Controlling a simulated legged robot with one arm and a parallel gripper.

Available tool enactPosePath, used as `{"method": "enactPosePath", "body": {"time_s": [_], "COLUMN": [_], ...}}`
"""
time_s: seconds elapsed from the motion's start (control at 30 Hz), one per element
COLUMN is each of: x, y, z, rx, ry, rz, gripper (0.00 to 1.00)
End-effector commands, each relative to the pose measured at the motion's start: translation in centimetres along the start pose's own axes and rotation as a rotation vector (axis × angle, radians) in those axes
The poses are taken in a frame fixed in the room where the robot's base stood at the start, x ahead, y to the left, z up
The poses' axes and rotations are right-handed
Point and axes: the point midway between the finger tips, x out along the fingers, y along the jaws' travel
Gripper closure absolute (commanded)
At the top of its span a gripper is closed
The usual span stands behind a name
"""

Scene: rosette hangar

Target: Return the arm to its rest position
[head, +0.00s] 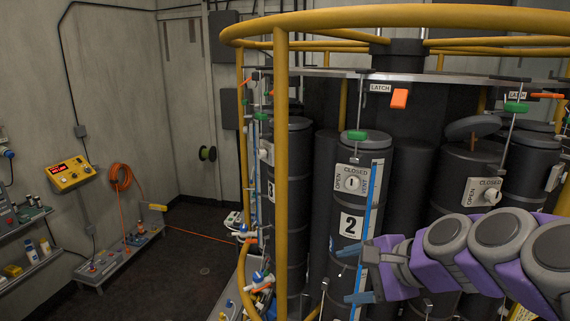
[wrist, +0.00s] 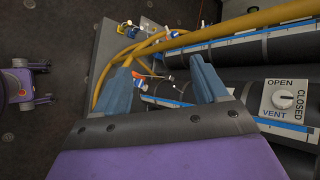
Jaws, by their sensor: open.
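My arm (head: 497,232), with purple and grey links, reaches in from the right edge in the head view. My gripper (head: 349,274) points left in front of the lower part of black cylinder 2 (head: 350,205). Its two blue fingers are apart, one above the other, with nothing between them. In the wrist view my gripper (wrist: 161,70) is also open and empty. Beyond its fingers are a yellow rail (wrist: 235,27) and dark cylinders lying across the picture. I cannot tell whether the fingers touch anything.
A yellow ring frame (head: 281,150) surrounds the cylinder rack. A knob plate (head: 353,181) on cylinder 2 also has a blue strip beside it. At right is another knob plate (head: 483,192). Clear floor (head: 195,265) lies left. A yellow meter (head: 70,174) hangs on the wall.

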Motion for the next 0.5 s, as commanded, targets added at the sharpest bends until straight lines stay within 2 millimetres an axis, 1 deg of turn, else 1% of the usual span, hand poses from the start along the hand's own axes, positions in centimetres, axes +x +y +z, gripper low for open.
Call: {"method": "enactPosePath", "body": {"time_s": [0.03, 0.07, 0.1, 0.17, 0.2, 0.27, 0.3, 0.33, 0.37, 0.4, 0.5], "x": [2.2, 3.1, 4.0, 5.3, 6.1, 6.9, 7.2, 7.5, 7.6, 7.6, 7.2], "y": [3.6, 5.5, 8.0, 12.0, 14.7, 18.7, 21.5, 23.6, 25.7, 28.2, 33.8], "z": [0.8, 1.3, 1.9, 2.6, 2.8, 3.0, 3.0, 2.9, 2.8, 2.5, 1.7], "rx": [-0.092, -0.151, -0.229, -0.345, -0.419, -0.534, -0.606, -0.658, -0.71, -0.774, -0.909], "ry": [-0.004, -0.007, -0.01, -0.024, -0.035, -0.05, -0.068, -0.083, -0.097, -0.117, -0.171], "rz": [0.075, 0.12, 0.18, 0.276, 0.341, 0.433, 0.498, 0.549, 0.599, 0.659, 0.798], "gripper": [0.28, 0.28, 0.28, 0.28, 0.28, 0.28, 0.28, 0.28, 0.28, 0.28, 0.28]}}
